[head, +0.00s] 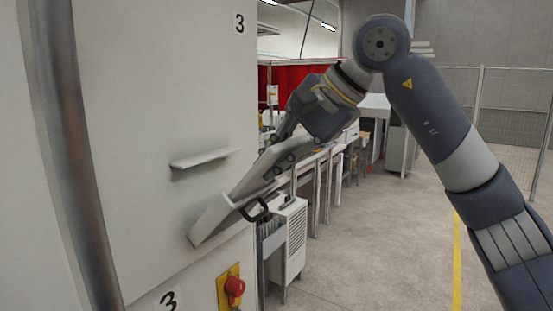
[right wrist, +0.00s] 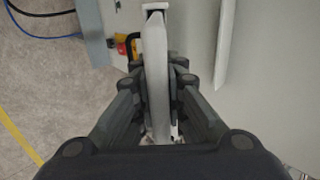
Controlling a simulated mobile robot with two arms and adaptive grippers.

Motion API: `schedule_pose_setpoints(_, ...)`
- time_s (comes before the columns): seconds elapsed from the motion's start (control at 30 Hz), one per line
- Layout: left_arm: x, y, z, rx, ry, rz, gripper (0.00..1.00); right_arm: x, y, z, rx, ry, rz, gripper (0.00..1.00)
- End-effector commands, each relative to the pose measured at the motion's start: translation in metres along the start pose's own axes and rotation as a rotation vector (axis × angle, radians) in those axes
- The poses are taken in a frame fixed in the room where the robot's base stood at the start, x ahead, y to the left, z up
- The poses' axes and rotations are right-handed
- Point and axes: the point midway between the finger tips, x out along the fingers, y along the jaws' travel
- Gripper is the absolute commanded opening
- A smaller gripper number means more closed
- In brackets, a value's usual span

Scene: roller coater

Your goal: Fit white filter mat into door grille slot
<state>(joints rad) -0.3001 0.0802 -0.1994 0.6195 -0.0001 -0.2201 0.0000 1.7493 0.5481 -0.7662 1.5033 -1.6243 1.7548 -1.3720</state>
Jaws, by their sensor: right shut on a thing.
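My right gripper (head: 274,160) is shut on a thin white slab, which looks like the filter mat (head: 215,217). The mat slants down to the left across the front of a large white door panel (head: 150,100). I cannot tell whether its lower end touches the panel. In the right wrist view, the mat (right wrist: 155,65) shows edge-on between the fingers of the right gripper (right wrist: 157,75). A narrow white ledge (head: 205,158) sticks out of the panel, up and left of the mat. It also shows in the wrist view (right wrist: 225,45), apart from the mat. No grille slot is clearly visible. My left gripper is not in view.
A black loop handle (head: 255,210) sits close beside the mat. A white slatted unit (head: 290,240) stands behind. The floor (head: 385,240) at the right is open.

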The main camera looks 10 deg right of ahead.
Motion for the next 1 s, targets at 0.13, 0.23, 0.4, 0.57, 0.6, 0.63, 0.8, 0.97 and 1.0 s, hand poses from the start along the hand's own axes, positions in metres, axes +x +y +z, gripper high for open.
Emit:
schedule_pose_setpoints(0.13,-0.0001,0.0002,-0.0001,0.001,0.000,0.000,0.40,-0.0002,0.0000,-0.0002,0.000,0.000,0.000,0.00)
schedule_pose_setpoints(0.23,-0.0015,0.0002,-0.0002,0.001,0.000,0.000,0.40,-0.0006,-0.0003,-0.0003,0.000,0.001,0.000,0.00)
schedule_pose_setpoints(0.4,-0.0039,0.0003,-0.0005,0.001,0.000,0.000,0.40,-0.0006,0.0000,-0.0006,0.001,0.001,0.001,0.00)
schedule_pose_setpoints(0.57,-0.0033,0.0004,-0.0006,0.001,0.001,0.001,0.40,-0.0001,0.0002,-0.0005,0.001,0.000,0.000,0.00)
schedule_pose_setpoints(0.6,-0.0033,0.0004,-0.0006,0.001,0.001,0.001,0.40,-0.0002,0.0002,-0.0004,0.001,0.000,0.000,0.00)
schedule_pose_setpoints(0.63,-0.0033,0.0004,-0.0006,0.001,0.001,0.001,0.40,-0.0002,0.0002,-0.0004,0.000,0.000,0.000,0.00)
schedule_pose_setpoints(0.8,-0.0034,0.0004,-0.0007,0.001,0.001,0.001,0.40,-0.0002,0.0001,-0.0003,0.000,0.000,0.000,0.00)
schedule_pose_setpoints(0.97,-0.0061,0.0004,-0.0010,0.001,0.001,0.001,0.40,-0.0009,-0.0005,-0.0003,0.000,0.001,0.000,0.00)
schedule_pose_setpoints(1.0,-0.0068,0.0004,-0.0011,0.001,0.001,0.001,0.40,-0.0010,-0.0005,-0.0003,0.000,0.001,0.000,0.00)
